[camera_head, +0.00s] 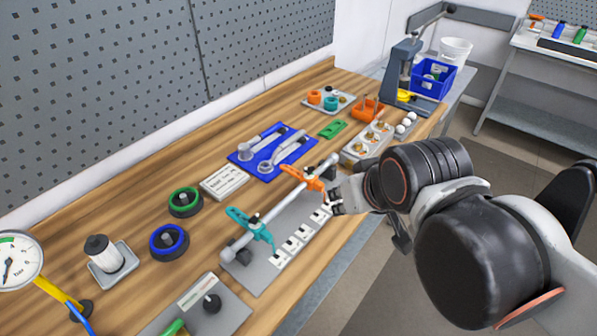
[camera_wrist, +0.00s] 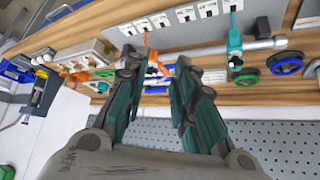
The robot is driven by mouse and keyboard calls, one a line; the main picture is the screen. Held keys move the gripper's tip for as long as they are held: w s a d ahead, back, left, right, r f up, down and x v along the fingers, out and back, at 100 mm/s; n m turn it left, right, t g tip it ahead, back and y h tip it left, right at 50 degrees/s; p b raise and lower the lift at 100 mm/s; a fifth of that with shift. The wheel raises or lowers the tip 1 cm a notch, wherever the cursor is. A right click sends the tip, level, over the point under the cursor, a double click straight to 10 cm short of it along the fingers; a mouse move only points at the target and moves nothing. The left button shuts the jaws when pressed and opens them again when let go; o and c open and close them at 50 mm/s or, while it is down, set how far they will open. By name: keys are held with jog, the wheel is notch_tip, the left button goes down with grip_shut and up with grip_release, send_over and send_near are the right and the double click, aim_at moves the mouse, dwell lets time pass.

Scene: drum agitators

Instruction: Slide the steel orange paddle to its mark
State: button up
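The orange paddle (camera_head: 304,177) sits on a grey steel shaft (camera_head: 284,200) that runs over a grey base plate (camera_head: 262,274). A teal paddle (camera_head: 250,228) sits on the same shaft, nearer its lower-left end. White marked labels (camera_head: 293,243) line the plate's front side. My gripper (camera_head: 334,198) is just right of the orange paddle. In the wrist view my gripper (camera_wrist: 157,70) has its two fingers apart, with the orange paddle (camera_wrist: 151,48) showing beyond and between the tips, nearer the left finger. I cannot tell whether they touch. The teal paddle (camera_wrist: 235,45) is to the right.
A blue tray (camera_head: 268,160) with grey levers lies behind the shaft. A grey block with several knobs (camera_head: 367,143) and an orange holder (camera_head: 368,108) stand behind my gripper. The bench's front edge is close by.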

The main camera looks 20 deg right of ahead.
aim_at(301, 176)
jog(key=shift+w+r, duration=0.1)
grip_shut()
jog(key=w+a+f+n+g+h+p, duration=0.1)
jog(key=w+a+f+n+g+p, duration=0.2)
jog(key=w+n, duration=0.7)
jog(key=w+a+f+n+g+h+p, duration=0.1)
jog(key=w+a+f+n+g+p, duration=0.25)
jog(key=n, duration=1.15)
jog(key=shift+t, duration=0.45)
jog(key=b+x, duration=0.7)
jog(key=x, duration=0.2)
jog(key=shift+w+f+b, duration=0.25)
jog(key=shift+f+b, duration=0.05)
jog(key=shift+w+d+r+p, duration=0.15)
jog(key=shift+w+d, duration=0.2)
jog(key=shift+d, duration=0.2)
jog(key=shift+w+d+r+p, duration=0.15)
jog(key=shift+w+d, duration=0.25)
jog(key=shift+d, duration=0.1)
jog(key=shift+w+d, duration=0.4)
jog(key=shift+d, duration=0.2)
